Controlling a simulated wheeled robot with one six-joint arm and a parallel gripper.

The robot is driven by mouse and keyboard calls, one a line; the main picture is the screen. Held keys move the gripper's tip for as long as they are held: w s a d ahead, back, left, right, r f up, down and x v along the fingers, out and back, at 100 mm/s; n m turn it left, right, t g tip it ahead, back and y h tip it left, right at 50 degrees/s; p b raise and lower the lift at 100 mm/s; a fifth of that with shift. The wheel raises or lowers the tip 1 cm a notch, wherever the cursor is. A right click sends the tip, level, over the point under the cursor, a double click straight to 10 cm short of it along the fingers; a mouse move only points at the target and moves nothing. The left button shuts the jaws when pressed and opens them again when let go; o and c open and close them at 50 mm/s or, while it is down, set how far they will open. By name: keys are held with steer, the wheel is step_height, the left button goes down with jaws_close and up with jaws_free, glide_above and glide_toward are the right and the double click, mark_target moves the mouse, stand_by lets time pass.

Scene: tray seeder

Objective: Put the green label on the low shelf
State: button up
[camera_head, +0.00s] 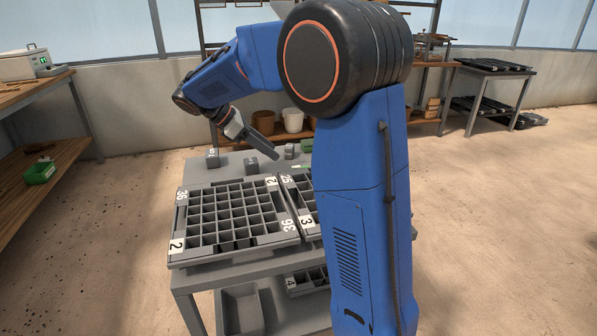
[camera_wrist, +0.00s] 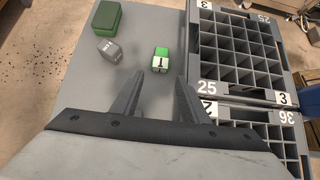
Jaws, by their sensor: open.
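In the wrist view, a small green block (camera_wrist: 161,57) with a white face marked 1 stands on the grey tabletop; it appears to be the green label. My gripper (camera_wrist: 160,82) is open and empty, its two fingers pointing toward this block, with the block just beyond the tips. In the head view, my gripper (camera_head: 264,146) hangs over the back of the grey table. I cannot tell which one is meant.
A green bin (camera_head: 40,172) sits on the left bench's lower board.

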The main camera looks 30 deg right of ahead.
steer(key=x, duration=0.6)
steer(key=shift+s+r, duration=0.1)
steer(key=shift+d+r+x, duration=0.1)
steer(key=shift+x, duration=0.65)
steer(key=shift+d+r+x, duration=0.1)
steer(key=shift+r+x, duration=0.05)
steer(key=shift+x, duration=0.6)
steer(key=shift+d+r+x, duration=0.1)
steer(key=shift+d+x, duration=0.05)
steer(key=shift+x, duration=0.65)
steer(key=shift+s+d+f, duration=0.2)
steer(key=shift+f, duration=0.15)
steer(key=shift+c, duration=0.6)
steer(key=c, duration=0.8)
steer(key=shift+o, duration=0.2)
steer(key=shift+r, duration=0.1)
step_height(320, 180, up, 10)
